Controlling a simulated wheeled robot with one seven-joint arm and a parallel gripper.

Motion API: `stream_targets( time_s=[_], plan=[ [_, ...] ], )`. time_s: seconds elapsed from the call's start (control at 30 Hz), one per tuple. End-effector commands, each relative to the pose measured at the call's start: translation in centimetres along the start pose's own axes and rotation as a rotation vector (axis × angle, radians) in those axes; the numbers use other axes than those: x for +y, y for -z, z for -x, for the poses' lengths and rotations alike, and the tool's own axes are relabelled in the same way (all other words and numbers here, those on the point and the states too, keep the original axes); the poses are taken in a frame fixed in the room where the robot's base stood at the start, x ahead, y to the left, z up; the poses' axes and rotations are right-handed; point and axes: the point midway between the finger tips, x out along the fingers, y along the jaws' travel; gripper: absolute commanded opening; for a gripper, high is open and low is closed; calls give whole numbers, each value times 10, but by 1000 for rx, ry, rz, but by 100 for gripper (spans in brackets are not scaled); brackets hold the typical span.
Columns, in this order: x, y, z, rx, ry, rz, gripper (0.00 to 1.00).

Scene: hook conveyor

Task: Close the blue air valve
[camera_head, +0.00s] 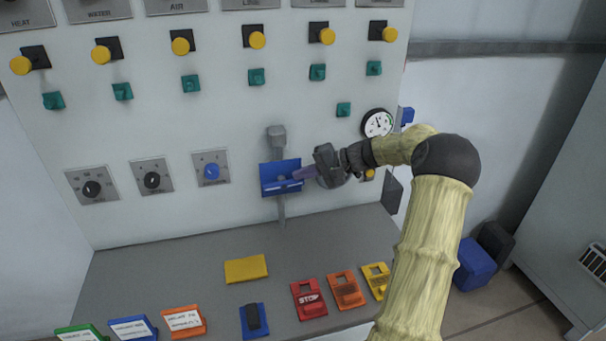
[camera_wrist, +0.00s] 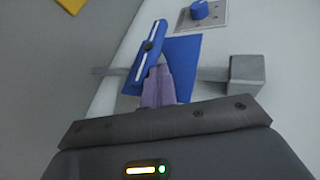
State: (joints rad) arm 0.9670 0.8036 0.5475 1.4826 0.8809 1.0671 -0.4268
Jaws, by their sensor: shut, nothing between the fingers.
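The blue air valve (camera_head: 268,178) is on a grey vertical pipe low on the white panel. It has a blue plate and a blue lever with a white stripe. In the wrist view the lever (camera_wrist: 144,67) lies across the grey pipe, slightly tilted, with the blue plate (camera_wrist: 184,60) behind it. My gripper (camera_head: 296,175) reaches in from the right, its purple fingers together and empty. In the wrist view the fingertips (camera_wrist: 160,62) are right beside the lever, over the plate. I cannot tell whether they touch the lever.
A blue knob (camera_head: 211,171) is left of the valve, and a round gauge (camera_head: 377,123) is to its upper right. Below, a grey ledge (camera_head: 190,262) bears a yellow block (camera_head: 246,269) and several coloured tags. Yellow and teal buttons line the panel above.

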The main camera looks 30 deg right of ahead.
Motion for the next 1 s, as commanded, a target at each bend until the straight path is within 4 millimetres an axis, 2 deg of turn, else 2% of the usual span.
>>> stream_targets(
  time_s=[0.27,0.53,0.6,0.8,1.0],
  plan=[
    [-8,0,3,-1,-1,1,0],
    [-47,-4,16,-8,0,5,0],
    [-39,-2,31,-2,0,4,0],
    [-42,-3,71,-2,-1,5,0],
    [-45,-4,101,-6,-1,5,0]
  ],
)
